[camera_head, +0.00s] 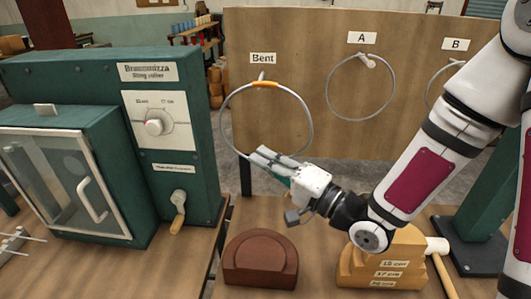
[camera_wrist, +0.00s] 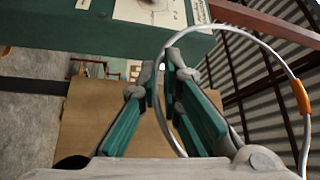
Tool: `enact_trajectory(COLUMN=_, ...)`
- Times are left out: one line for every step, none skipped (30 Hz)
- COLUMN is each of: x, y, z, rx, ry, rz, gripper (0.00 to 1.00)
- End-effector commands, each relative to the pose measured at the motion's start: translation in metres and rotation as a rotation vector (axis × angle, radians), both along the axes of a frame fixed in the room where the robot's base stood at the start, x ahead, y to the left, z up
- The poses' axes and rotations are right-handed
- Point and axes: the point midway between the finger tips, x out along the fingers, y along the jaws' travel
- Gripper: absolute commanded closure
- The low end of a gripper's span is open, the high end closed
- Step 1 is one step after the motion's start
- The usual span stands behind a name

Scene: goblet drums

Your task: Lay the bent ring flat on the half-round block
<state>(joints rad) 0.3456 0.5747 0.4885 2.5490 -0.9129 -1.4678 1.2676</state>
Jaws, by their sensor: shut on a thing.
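The bent ring (camera_head: 310,122) is a thin grey metal hoop with an orange band on its upper edge. It stands roughly upright in front of the board, just below the peg under the "Bent" label; I cannot tell whether it still touches the peg. My gripper (camera_head: 262,158) is shut on the ring's lower edge. In the wrist view, the ring (camera_wrist: 226,32) passes between the green-padded fingers of the gripper (camera_wrist: 166,75), with its orange band at the right. The half-round block (camera_head: 260,265), reddish brown, lies on the table below my gripper, its top bare.
A stepped wooden block (camera_head: 375,268) and a mallet (camera_head: 440,262) are right of the half-round block. Ring A (camera_head: 328,88) and ring B (camera_head: 430,88) hang on the board (camera_head: 300,60).

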Motion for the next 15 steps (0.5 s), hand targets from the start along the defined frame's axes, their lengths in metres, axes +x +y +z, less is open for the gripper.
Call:
enact_trajectory(x=-0.006, y=0.0, z=0.002, rx=0.002, ry=0.002, rz=0.0, gripper=1.0)
enact_trajectory(x=-0.007, y=0.0, z=0.002, rx=0.002, ry=0.002, rz=-0.001, gripper=1.0)
enact_trajectory(x=-0.01, y=0.0, z=0.002, rx=0.001, ry=0.002, rz=-0.001, gripper=1.0)
enact_trajectory(x=-0.011, y=0.0, z=0.002, rx=0.003, ry=0.002, rz=0.0, gripper=1.0)
enact_trajectory(x=-0.013, y=0.0, z=0.002, rx=0.003, ry=0.002, rz=0.0, gripper=1.0)
enact_trajectory(x=-0.015, y=0.0, z=0.002, rx=0.003, ry=0.002, rz=0.0, gripper=1.0)
enact_trajectory(x=-0.017, y=0.0, z=0.002, rx=0.002, ry=0.002, rz=-0.001, gripper=1.0)
enact_trajectory(x=-0.019, y=0.0, z=0.002, rx=0.001, ry=0.002, rz=-0.001, gripper=1.0)
enact_trajectory(x=-0.021, y=0.001, z=0.002, rx=0.001, ry=0.002, rz=-0.001, gripper=1.0)
enact_trajectory(x=-0.023, y=0.001, z=0.002, rx=0.002, ry=0.002, rz=-0.001, gripper=1.0)
enact_trajectory(x=-0.025, y=0.001, z=0.002, rx=0.002, ry=0.002, rz=-0.001, gripper=1.0)
enact_trajectory(x=-0.028, y=0.001, z=0.002, rx=0.002, ry=0.002, rz=-0.001, gripper=1.0)
enact_trajectory(x=-0.03, y=0.001, z=0.002, rx=0.001, ry=0.002, rz=0.0, gripper=1.0)
enact_trajectory(x=-0.032, y=0.001, z=0.002, rx=0.001, ry=0.002, rz=0.0, gripper=1.0)
enact_trajectory(x=-0.035, y=0.001, z=0.002, rx=0.002, ry=0.002, rz=0.0, gripper=1.0)
